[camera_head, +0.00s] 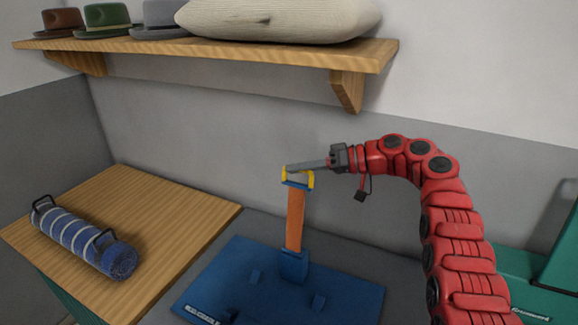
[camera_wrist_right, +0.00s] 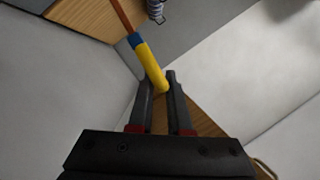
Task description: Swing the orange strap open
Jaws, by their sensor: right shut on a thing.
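The orange strap (camera_head: 295,220) stands nearly upright from a blue base plate (camera_head: 240,275) on the grey surface. A yellow handle (camera_head: 310,180) with a blue band tops the strap. My right gripper (camera_head: 292,169) comes in from the right and is shut on the yellow handle. In the right wrist view, the yellow handle (camera_wrist_right: 151,66) sits at the fingertips of my right gripper (camera_wrist_right: 160,84), with the orange strap (camera_wrist_right: 122,15) beyond it. My left gripper is not in view.
A wooden shelf (camera_head: 220,51) with hats and a cream cushion (camera_head: 280,20) runs above. A blue rolled bundle (camera_head: 80,240) lies on a wooden top (camera_head: 170,215) at left. A teal case (camera_head: 530,285) is at right. The wall stands close behind the strap.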

